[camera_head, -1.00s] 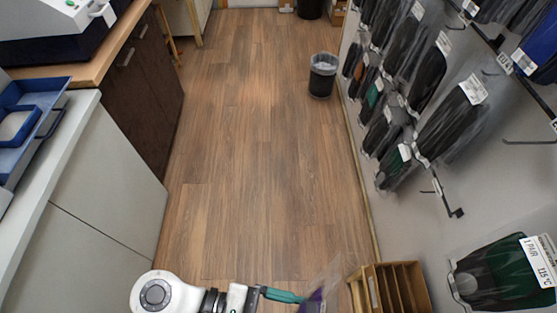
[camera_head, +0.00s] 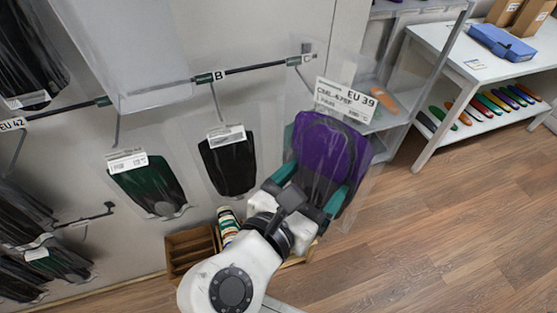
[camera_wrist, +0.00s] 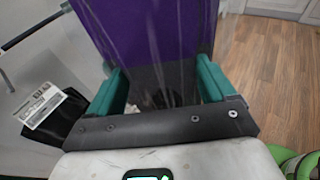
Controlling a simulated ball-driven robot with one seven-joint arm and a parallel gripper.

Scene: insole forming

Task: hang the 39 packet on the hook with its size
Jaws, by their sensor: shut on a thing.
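The packet marked EU 39 (camera_head: 325,150) is a clear bag with a purple insole and a white label at its top. My gripper (camera_head: 310,197) has its teal fingers closed on the lower part of this packet and holds it up in front of the wall. In the wrist view the purple packet (camera_wrist: 150,30) stands between the two teal fingers (camera_wrist: 160,88). The rail behind it carries tags B (camera_head: 219,75) and C (camera_head: 307,59). The only size tag I can read on the wall is EU 42 (camera_head: 13,124), at the left. No hook marked 39 can be made out.
A dark green packet (camera_head: 148,186) and a black packet (camera_head: 228,162) hang left of my gripper. A wooden box (camera_head: 190,248) stands below. A white shelf table (camera_head: 470,62) with coloured insoles stands at the right. The floor at right is clear.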

